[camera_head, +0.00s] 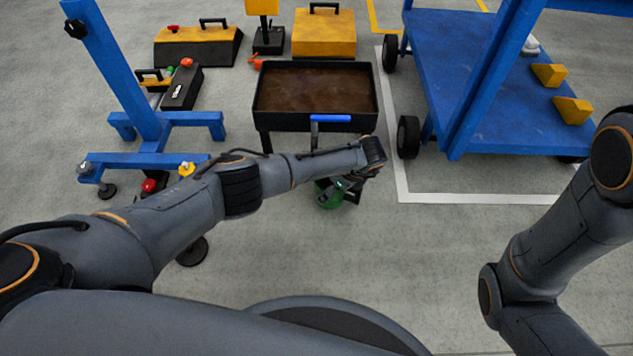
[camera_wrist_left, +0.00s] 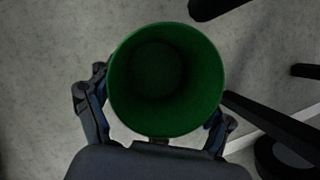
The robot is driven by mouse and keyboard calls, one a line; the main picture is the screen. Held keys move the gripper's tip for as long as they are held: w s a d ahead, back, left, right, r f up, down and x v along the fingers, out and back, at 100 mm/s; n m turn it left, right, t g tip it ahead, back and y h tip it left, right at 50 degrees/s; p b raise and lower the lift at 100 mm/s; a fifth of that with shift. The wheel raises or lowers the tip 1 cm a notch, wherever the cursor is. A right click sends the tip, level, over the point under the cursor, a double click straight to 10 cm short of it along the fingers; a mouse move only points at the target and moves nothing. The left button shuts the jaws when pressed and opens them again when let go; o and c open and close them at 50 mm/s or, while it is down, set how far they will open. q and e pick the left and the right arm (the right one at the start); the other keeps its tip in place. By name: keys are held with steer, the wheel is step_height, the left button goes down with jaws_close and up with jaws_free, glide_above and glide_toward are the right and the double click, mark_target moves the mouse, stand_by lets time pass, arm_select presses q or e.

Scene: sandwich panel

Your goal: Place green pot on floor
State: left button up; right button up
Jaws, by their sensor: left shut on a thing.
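The green pot (camera_wrist_left: 165,80) fills the middle of the left wrist view, its open rim facing the camera and its inside empty. My left gripper (camera_wrist_left: 155,105) has a finger on each side of the pot and is shut on it. In the head view the pot (camera_head: 329,196) shows small and partly covered below my left wrist (camera_head: 345,183), over grey floor in front of the black tray. I cannot tell whether its base touches the floor. My right arm shows at the right edge of the head view; its gripper is out of view.
A black tray stand (camera_head: 315,121) with brown contents and a blue handle stands just beyond the pot. A blue cart (camera_head: 470,80) is at the right, a blue wheeled frame (camera_head: 150,157) at the left. Bare concrete floor (camera_head: 420,260) lies to the right of the pot.

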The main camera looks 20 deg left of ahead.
mark_target(320, 185)
arm_select(q)
steer(key=shift+w+a, duration=0.25)
steer(key=shift+a, duration=0.25)
steer(key=a+b, duration=0.1)
steer(key=w+a, duration=0.1)
steer(key=a, duration=0.1)
steer(key=shift+w+a+f+b, duration=0.1)
steer(key=shift+a+b, duration=0.2)
steer(key=shift+b, duration=0.1)
steer(key=shift+w+a+f+b, duration=0.1)
steer(key=shift+a+f+b, duration=0.15)
steer(key=shift+f+b, duration=0.35)
steer(key=shift+f, duration=0.1)
